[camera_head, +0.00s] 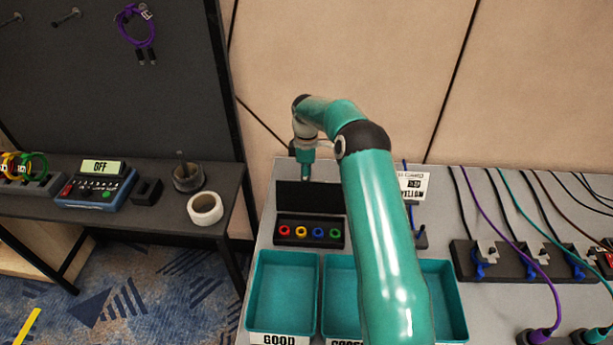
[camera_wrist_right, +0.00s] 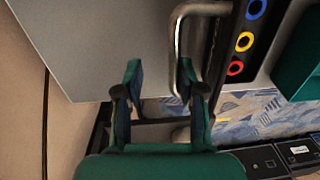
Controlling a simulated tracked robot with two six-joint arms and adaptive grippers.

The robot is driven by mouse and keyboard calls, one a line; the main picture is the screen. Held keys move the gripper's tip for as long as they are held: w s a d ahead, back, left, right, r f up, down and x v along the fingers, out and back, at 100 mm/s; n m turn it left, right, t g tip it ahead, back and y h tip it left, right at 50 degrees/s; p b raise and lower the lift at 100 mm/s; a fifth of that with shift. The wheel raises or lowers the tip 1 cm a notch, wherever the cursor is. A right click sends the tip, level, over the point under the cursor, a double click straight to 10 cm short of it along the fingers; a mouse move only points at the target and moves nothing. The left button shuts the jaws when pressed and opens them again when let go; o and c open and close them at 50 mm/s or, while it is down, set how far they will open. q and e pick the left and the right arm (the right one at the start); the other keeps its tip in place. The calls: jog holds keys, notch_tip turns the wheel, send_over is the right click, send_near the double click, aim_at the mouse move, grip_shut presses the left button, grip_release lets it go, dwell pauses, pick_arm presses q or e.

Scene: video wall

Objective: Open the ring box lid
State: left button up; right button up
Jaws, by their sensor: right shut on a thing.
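The ring box (camera_head: 310,217) is a dark tray holding red, yellow, blue and green rings. Its dark lid (camera_head: 308,197) stands raised at the back, leaving the rings uncovered. My right gripper (camera_head: 306,172) is at the lid's top edge, partly hidden by its size and angle. In the wrist view, the lid's curved metal handle (camera_wrist_right: 178,45) reaches down between the fingers of my right gripper (camera_wrist_right: 162,88), close against the right-hand finger. The gripper is shut on this handle. The box (camera_wrist_right: 262,45) with rings shows at the upper right there. My left gripper is out of view.
Teal bins (camera_head: 283,290) stand in front of the box, one labelled GOOD. My right arm covers part of them. Cable blocks (camera_head: 515,262) fill the table's right side. A side table at left holds a tester (camera_head: 95,188) and tape rolls (camera_head: 205,208).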

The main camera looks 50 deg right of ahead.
jog(key=shift+o, duration=1)
jog(key=shift+w+d+f, duration=0.3)
jog(key=shift+d+f, duration=0.1)
jog(key=shift+a+r, duration=0.1)
jog(key=shift+r, duration=0.15)
jog(key=shift+w+r, duration=0.15)
jog(key=shift+r, duration=0.1)
notch_tip(320, 180, up, 11)
jog(key=shift+d, duration=0.2)
